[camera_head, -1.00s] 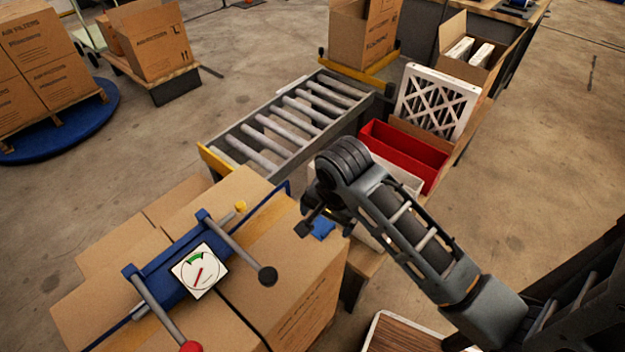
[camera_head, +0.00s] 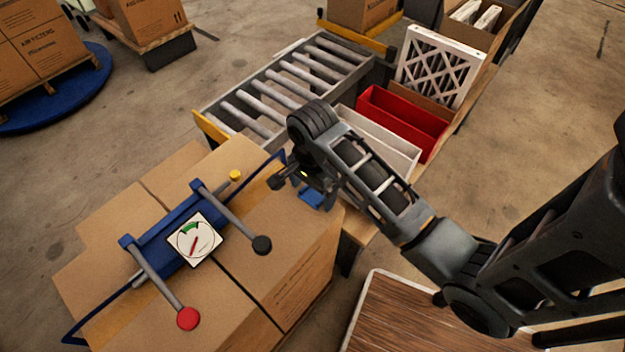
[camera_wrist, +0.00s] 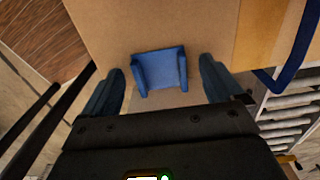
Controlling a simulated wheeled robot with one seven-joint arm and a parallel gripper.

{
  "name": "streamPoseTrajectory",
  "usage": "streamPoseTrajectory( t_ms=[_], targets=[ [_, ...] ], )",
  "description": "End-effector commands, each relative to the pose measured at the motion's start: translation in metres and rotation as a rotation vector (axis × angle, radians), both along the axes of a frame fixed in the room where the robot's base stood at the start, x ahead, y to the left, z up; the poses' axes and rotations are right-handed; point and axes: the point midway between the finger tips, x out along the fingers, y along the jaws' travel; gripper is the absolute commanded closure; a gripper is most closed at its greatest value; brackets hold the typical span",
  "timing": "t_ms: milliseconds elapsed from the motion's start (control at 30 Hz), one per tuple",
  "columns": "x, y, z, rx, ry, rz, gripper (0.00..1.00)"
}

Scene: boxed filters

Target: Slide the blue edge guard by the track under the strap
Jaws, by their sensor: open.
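The blue edge guard (camera_wrist: 161,70) is a small angled piece on the edge of a cardboard box, toward the roller track. It sits between the open fingers of my gripper (camera_wrist: 165,92) in the wrist view, with a gap on each side. In the head view the guard (camera_head: 311,197) shows partly below my gripper (camera_head: 296,184). A blue strap (camera_head: 275,158) runs over the boxes at the track end and also shows in the wrist view (camera_wrist: 297,55). The tensioner (camera_head: 180,228) with its dial lies on the box tops.
The roller track (camera_head: 285,84) lies behind the boxes. A white bin (camera_head: 378,140) and a red bin (camera_head: 402,120) stand to the right of it, with a white framed filter (camera_head: 438,66) behind. A black-knobbed lever (camera_head: 232,218) and a red-knobbed lever (camera_head: 160,282) stick out from the tensioner.

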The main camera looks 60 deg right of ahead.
Motion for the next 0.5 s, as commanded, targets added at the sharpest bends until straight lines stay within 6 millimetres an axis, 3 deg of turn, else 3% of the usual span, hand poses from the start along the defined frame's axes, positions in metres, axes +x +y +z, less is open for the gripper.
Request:
streamPoseTrajectory(
  t_ms=[333,500],
  targets=[
    [-0.0004,0.0000,-0.0037,0.000,0.000,0.000,0.07],
    [-0.0004,-0.0001,-0.0036,0.000,0.000,0.000,0.24]
  ],
)
